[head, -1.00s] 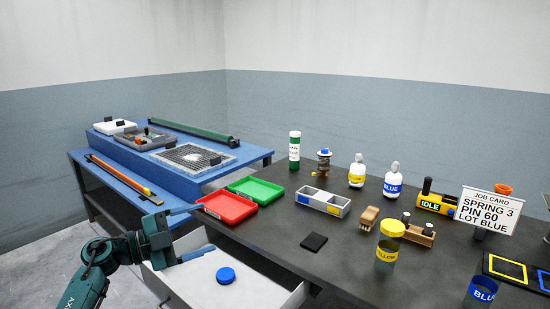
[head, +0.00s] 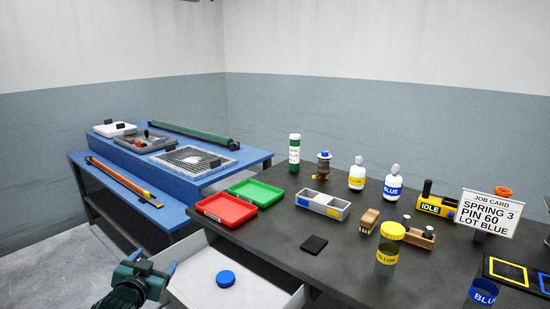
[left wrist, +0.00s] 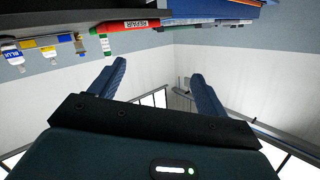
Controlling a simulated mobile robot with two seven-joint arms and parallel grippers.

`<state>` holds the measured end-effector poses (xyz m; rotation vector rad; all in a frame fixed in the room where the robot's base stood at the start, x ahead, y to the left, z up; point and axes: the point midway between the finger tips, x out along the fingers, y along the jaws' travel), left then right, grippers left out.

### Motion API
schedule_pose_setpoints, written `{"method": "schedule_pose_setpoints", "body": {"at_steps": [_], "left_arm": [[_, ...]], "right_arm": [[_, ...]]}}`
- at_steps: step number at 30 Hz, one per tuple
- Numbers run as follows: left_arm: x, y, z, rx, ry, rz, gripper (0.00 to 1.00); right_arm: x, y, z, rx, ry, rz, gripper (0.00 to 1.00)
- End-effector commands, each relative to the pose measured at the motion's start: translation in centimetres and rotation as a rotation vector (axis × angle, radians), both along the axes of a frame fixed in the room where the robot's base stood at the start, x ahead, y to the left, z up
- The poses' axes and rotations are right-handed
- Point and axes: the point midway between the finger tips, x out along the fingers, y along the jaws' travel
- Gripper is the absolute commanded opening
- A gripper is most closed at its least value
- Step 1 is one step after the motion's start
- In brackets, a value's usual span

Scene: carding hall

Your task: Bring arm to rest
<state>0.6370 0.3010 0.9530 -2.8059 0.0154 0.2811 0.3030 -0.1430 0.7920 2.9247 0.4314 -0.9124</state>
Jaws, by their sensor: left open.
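My left arm (head: 130,284) shows low at the left in the head view, folded near the bottom edge, left of the open white drawer. In the left wrist view my left gripper (left wrist: 157,82) has its two blue fingers spread apart with nothing between them. Its fingertips are hard to make out in the head view. My right gripper is in neither view.
The open drawer (head: 193,295) holds a blue lid (head: 225,277) and juts out beside my left arm. The dark bench (head: 270,233) carries a red tray (head: 226,210), a green tray (head: 256,192), bottles and jars. A blue table (head: 190,177) stands behind. Bare floor lies at left.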

Motion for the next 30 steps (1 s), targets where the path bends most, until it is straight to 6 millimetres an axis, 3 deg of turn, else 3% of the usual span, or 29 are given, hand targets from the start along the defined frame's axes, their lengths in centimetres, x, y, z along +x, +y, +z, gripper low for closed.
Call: {"method": "schedule_pose_setpoints", "body": {"at_steps": [1,5,9,15,18,22,30], "left_arm": [[-1.9,-1.4,-2.4,-0.011,0.035,-0.021,0.76],[-7.9,-5.0,-7.9,-0.048,0.124,-0.075,0.76],[-16.3,-9.3,-12.8,-0.115,0.233,-0.131,0.76],[-27.4,-13.8,-15.9,-0.218,0.368,-0.17,0.76],[-30.9,-14.9,-16.1,-0.256,0.411,-0.175,0.76],[-33.1,-15.7,-16.1,-0.281,0.437,-0.177,0.76],[-33.5,-15.8,-16.1,-0.285,0.443,-0.177,0.76]], "right_arm": [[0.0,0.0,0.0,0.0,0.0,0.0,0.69],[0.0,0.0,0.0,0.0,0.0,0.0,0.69],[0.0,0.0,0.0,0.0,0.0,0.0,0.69],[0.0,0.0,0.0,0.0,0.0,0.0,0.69],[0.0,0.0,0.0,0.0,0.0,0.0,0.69],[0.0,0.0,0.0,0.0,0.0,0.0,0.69],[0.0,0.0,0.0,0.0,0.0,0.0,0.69]]}}
